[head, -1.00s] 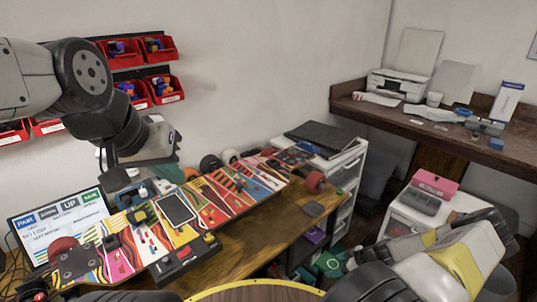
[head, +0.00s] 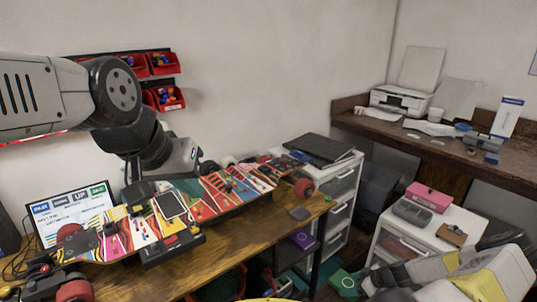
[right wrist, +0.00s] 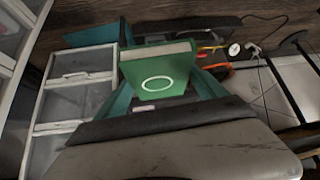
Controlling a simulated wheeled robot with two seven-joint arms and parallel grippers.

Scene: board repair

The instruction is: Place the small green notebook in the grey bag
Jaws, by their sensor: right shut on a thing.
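The small green notebook (right wrist: 158,75), with a white ring on its cover and a pale page edge, stands between the teal fingers of my right gripper (right wrist: 165,88) in the right wrist view. The gripper is shut on it. In the head view my right forearm comes in at the lower right, and a green thing with a pale ring shows beside its dark end. My left gripper (head: 140,194) hangs over the patterned skateboard deck; its fingers are too small and dark to read. I cannot make out the grey bag for certain.
The workbench (head: 265,228) holds the skateboard deck (head: 205,200), a screen (head: 70,215) and tools. A white drawer unit (head: 340,185) stands at its right end. A low white cabinet (head: 415,235) carries a pink box (head: 430,198). A printer (head: 400,100) sits on the back counter.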

